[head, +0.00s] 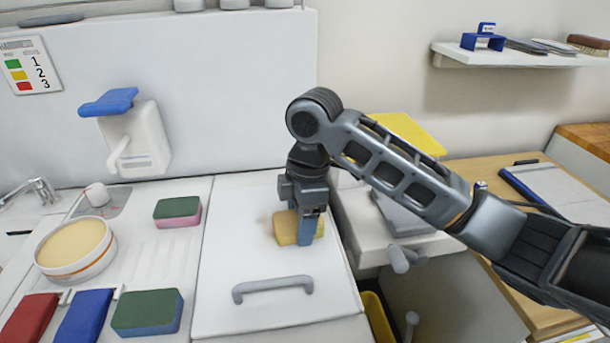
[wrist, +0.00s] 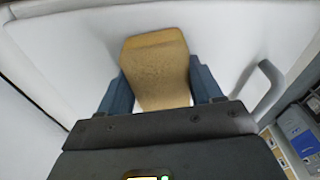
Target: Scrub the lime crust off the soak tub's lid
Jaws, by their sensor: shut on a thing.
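The soak tub's lid (head: 228,255) is a flat white panel with a grey bar handle (head: 272,288) near its front edge. The handle also shows in the wrist view (wrist: 268,85). My gripper (head: 307,228) points down over the lid's back right part. It is shut on a yellow sponge (head: 285,228), which appears to rest on the lid. In the wrist view the sponge (wrist: 158,70) sits between the two blue fingers. A faint brownish patch (head: 264,218) shows on the lid at the sponge's left. The lid under the sponge is hidden.
Left of the lid lie a green-and-pink sponge (head: 178,211), a green-and-blue sponge (head: 147,312), a blue block (head: 85,317), a red block (head: 30,318) and a round dish (head: 75,248). A dispenser (head: 137,140) hangs behind. The lid's front left is clear.

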